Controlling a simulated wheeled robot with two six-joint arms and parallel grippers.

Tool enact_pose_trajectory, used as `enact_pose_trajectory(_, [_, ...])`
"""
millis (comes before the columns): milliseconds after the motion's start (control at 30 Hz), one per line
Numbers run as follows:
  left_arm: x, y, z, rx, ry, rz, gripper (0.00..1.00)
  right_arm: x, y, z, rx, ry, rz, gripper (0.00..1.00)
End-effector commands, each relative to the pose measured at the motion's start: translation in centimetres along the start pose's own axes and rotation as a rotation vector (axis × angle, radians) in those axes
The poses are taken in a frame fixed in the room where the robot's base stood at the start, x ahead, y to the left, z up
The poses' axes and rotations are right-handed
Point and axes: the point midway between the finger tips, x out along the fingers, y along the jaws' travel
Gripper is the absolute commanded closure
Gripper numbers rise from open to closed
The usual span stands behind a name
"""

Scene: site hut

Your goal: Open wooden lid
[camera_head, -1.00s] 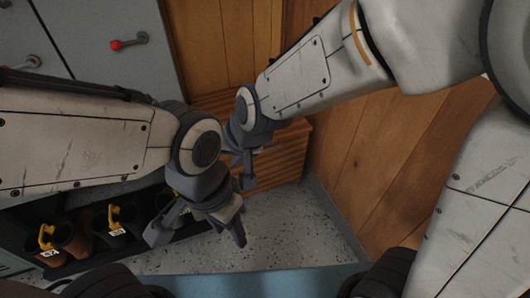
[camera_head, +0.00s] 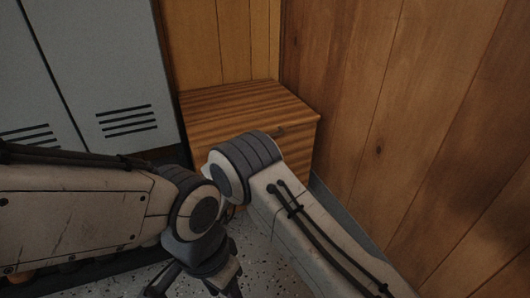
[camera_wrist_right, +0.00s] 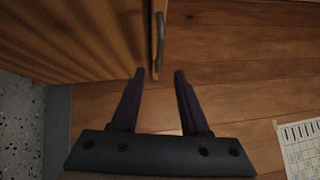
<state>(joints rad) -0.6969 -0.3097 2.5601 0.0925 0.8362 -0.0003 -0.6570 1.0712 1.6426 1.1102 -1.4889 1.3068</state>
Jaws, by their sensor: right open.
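The wooden chest with its ribbed wooden lid (camera_head: 240,103) stands in the corner in the head view, and the lid looks closed. A dark handle (camera_head: 296,129) is near its front edge. In the right wrist view, the lid's edge (camera_wrist_right: 155,62) and the grey handle (camera_wrist_right: 160,40) lie just ahead of the fingertips. My right gripper (camera_wrist_right: 160,72) is open and empty, close to the lid edge, with the handle beyond its fingertips. My right arm hides this gripper in the head view. My left gripper (camera_head: 198,286) is low at the bottom edge, its fingers apart and empty.
Grey lockers (camera_head: 110,70) stand left of the chest. A plank wall (camera_head: 410,120) closes the right side, close to my right arm. A printed sheet (camera_wrist_right: 302,148) hangs on the wall. Speckled floor (camera_head: 265,262) shows in front of the chest.

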Motion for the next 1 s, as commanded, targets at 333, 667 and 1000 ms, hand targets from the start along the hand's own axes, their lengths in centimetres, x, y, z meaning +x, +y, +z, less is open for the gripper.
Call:
enact_pose_trajectory(333, [2.7,-0.2,0.1,0.0,0.001,0.0,0.5,3.8,0.8,-0.7,0.018,0.024,-0.027,0.55])
enact_pose_trajectory(667, [5.3,-0.4,0.3,0.0,0.001,0.0,0.5,9.2,0.5,-0.7,0.016,0.02,-0.025,0.55])
enact_pose_trajectory(1000, [5.6,-0.4,0.3,0.0,0.0,0.0,0.5,10.4,0.1,-0.7,0.013,0.018,-0.024,0.55])
